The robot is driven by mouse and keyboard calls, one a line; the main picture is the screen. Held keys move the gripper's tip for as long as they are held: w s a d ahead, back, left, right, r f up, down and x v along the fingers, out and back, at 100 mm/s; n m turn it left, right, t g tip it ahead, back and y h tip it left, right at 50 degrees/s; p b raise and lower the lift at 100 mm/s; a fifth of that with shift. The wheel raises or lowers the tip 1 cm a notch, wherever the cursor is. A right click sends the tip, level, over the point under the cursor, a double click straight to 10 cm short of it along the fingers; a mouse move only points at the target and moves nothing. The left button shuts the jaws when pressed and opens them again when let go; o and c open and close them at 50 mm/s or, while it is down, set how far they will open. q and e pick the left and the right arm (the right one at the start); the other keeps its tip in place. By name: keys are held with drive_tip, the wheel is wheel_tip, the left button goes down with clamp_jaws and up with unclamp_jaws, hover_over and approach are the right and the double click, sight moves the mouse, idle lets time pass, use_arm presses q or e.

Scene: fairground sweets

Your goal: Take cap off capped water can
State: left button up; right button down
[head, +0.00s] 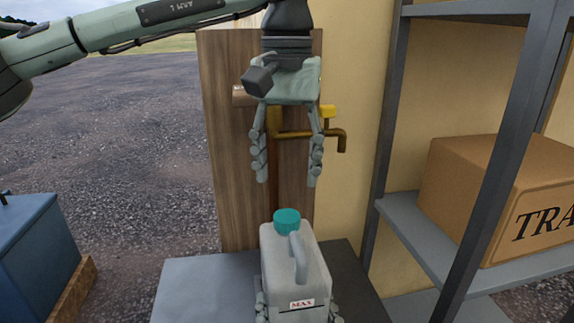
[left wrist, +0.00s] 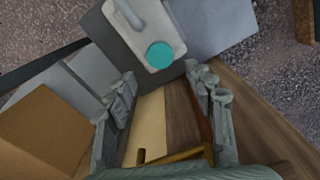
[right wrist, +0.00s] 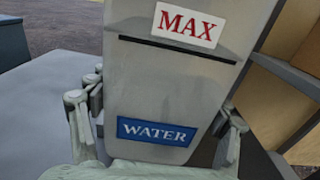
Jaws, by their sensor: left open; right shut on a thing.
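The water can (head: 302,262) is a grey upright jerrycan with a handle and a MAX label. Its teal cap (head: 287,221) sits on the neck at the top. My left gripper (head: 289,182) is open and empty, pointing down above the cap with a clear gap. In the left wrist view the cap (left wrist: 160,55) lies beyond the fingertips (left wrist: 165,80). My right gripper (head: 297,312) is shut on the can, low at the front, a finger on each side. In the right wrist view the can (right wrist: 175,85) fills the space between the fingers (right wrist: 160,105) and shows a WATER label.
A metal shelf (head: 425,232) with a cardboard box (head: 480,170) stands at right. A blue box (head: 35,250) is at left.

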sight(286, 216)
use_arm(q)
drive_tip(key=shift+f, duration=4)
